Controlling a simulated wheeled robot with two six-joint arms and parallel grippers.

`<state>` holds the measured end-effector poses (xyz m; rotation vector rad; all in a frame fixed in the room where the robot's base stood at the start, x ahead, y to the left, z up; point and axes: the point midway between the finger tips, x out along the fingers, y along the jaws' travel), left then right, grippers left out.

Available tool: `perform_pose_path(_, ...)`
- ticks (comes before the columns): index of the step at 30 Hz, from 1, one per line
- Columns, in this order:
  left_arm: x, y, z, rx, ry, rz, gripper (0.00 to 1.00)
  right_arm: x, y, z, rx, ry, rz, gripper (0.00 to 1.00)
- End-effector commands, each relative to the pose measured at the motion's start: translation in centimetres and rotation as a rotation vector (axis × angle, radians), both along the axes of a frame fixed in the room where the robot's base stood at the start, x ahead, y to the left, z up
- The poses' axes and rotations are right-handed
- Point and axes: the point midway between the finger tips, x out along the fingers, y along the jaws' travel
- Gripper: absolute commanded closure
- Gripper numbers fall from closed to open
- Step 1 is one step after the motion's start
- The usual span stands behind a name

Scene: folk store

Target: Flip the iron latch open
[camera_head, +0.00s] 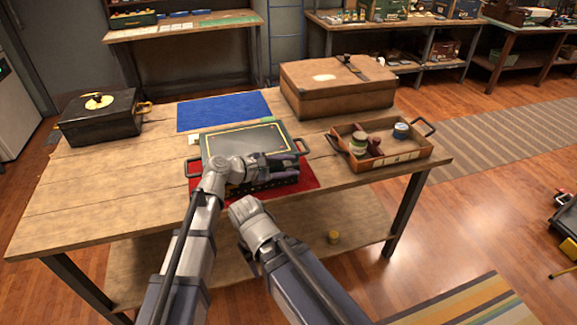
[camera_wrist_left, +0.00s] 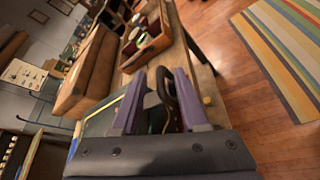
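A dark box (camera_head: 222,142) with a yellow-lined lid sits closed on a red mat (camera_head: 308,179) in the middle of the table. It has a dark handle (camera_head: 300,146) on its right side and another on its left. My left gripper (camera_head: 286,167) is at the box's front right, with its purple fingers apart. In the left wrist view the dark handle (camera_wrist_left: 165,88) shows between the fingers; I cannot tell if they touch it. The iron latch cannot be made out; my left gripper covers much of the box's front. My right arm reaches in from below, but its gripper does not show.
A brown case (camera_head: 335,100) stands behind on the right. A wooden tray (camera_head: 385,163) with jars is at the right. A black box (camera_head: 100,128) stands at the far left, and a blue mat (camera_head: 223,111) lies behind. The table's left front is clear.

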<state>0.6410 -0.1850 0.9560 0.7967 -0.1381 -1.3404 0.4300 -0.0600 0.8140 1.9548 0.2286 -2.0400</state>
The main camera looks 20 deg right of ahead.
Motion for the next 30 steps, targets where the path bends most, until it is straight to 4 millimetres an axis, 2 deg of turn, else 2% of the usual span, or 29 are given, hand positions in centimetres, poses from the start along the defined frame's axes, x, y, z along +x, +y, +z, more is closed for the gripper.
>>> perform_pose_path(8,-0.2,0.6,0.4,0.0,0.0,0.002,0.56,0.0,0.0,0.4,0.0,0.0,0.0,0.48)
perform_pose_path(21,-1.9,6.3,2.6,-0.001,0.0,0.001,0.56,0.0,0.0,2.6,0.0,0.0,0.0,0.48)
perform_pose_path(30,-2.1,7.0,2.7,-0.001,0.0,-0.001,0.56,0.0,0.0,2.7,0.0,0.0,0.0,0.48)
